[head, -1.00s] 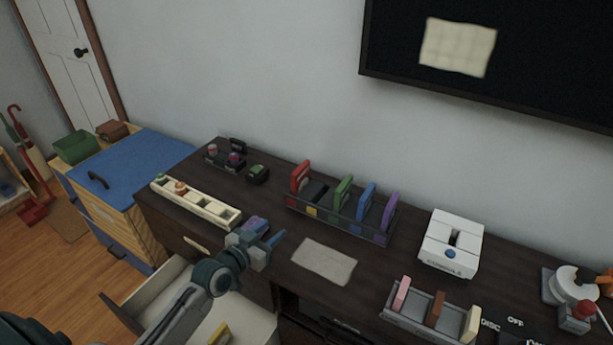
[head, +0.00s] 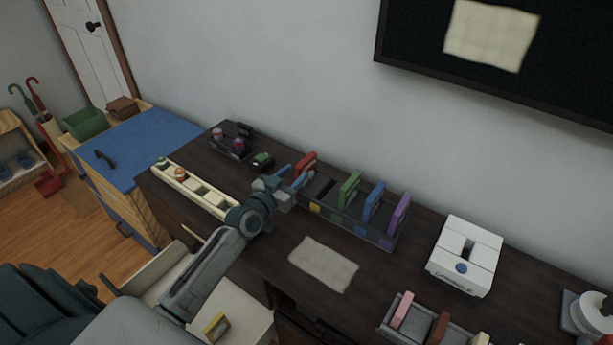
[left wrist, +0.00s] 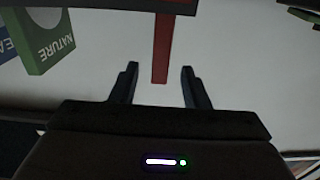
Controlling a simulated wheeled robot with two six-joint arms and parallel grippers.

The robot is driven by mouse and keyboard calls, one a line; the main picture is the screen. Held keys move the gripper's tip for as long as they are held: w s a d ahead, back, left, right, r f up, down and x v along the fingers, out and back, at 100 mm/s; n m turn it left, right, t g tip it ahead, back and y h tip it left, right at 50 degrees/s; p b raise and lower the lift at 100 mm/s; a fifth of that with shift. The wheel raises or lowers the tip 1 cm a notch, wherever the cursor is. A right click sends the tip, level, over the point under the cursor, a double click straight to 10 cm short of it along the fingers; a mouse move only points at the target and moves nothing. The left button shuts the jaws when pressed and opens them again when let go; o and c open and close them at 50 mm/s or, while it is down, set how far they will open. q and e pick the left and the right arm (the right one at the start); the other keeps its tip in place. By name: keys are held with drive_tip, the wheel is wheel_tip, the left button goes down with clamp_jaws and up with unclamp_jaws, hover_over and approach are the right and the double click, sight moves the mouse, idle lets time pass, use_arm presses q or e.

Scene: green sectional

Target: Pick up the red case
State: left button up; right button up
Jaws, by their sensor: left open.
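The red case (head: 305,161) stands upright at the left end of a dark divided rack (head: 352,231) on the dark desk. In the head view my left gripper (head: 292,182) is open at the case's near left side and partly covers it. In the left wrist view the red case (left wrist: 162,50) shows as a narrow red strip between and beyond the two fingertips of the open gripper (left wrist: 160,72). Nothing is held between the fingers. I cannot tell whether a finger touches the case. My right gripper is not in view.
Green (head: 349,190), blue (head: 373,202) and purple (head: 396,215) cases stand in the same rack. A white console (head: 466,255) is to the right. A cream tray (head: 222,206) lies left, beneath my arm. A beige cloth (head: 323,264) lies in front. An open drawer (head: 238,305) sits below.

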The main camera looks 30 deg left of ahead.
sight(306, 163)
use_arm(q)
drive_tip(key=w, duration=0.4)
drive_tip(key=w+d, duration=0.1)
drive_tip(key=w, duration=0.1)
drive_tip(key=shift+w, duration=0.2)
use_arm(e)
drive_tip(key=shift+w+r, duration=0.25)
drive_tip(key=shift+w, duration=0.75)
use_arm(q)
drive_tip(key=shift+c, duration=0.2)
clamp_jaws()
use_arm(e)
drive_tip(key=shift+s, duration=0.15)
